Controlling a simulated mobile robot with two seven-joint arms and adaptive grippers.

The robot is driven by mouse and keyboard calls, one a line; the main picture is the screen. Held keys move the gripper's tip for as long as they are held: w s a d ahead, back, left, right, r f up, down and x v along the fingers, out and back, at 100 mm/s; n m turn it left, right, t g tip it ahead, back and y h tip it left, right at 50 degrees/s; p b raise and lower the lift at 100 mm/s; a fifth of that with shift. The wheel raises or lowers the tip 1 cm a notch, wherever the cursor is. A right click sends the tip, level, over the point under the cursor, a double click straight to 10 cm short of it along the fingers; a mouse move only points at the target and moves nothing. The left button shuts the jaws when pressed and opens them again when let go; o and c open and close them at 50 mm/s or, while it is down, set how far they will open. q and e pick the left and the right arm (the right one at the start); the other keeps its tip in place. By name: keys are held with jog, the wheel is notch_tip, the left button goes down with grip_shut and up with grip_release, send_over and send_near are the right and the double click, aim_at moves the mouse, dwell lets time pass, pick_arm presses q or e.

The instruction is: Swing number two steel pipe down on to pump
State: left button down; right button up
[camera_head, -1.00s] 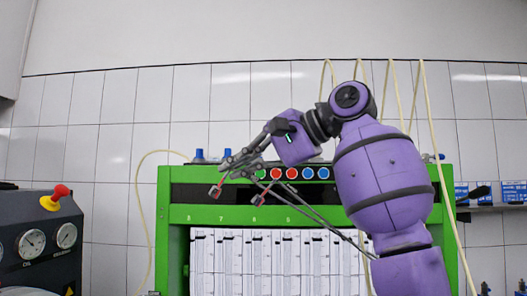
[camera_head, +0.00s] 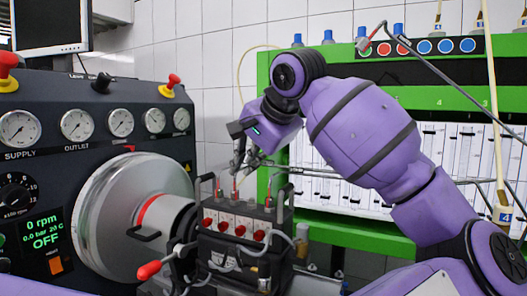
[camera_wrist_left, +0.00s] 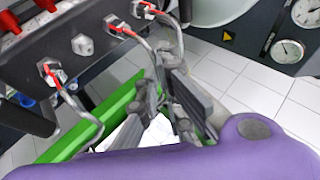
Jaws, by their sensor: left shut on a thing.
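The pump (camera_head: 243,249) is a dark block with a row of red fittings, at the lower middle of the head view. It also shows at the upper left of the left wrist view (camera_wrist_left: 90,22). Several thin steel pipes with red end fittings reach its top. My left gripper (camera_head: 243,167) is just above the pump, shut on a grey steel pipe (camera_wrist_left: 160,58) in the left wrist view (camera_wrist_left: 172,82). The fingers partly hide the pipe, and I cannot read its number. I cannot tell whether its end touches the pump. My right gripper is out of view.
A grey disc housing (camera_head: 125,215) and dark gauge panel (camera_head: 95,150) stand left of the pump. The green testbench frame (camera_head: 420,98) stands behind my arm. Another steel pipe (camera_head: 430,62) with a red end slants across the upper right.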

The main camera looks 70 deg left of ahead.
pick_arm(q)
jog(key=shift+s+f, duration=0.1)
jog(key=shift+f, duration=0.6)
jog(key=c, duration=1.9)
grip_release()
jog(key=shift+s+a, duration=0.1)
jog(key=shift+a, duration=0.1)
jog(key=shift+c, duration=0.2)
jog(key=v, duration=1.2)
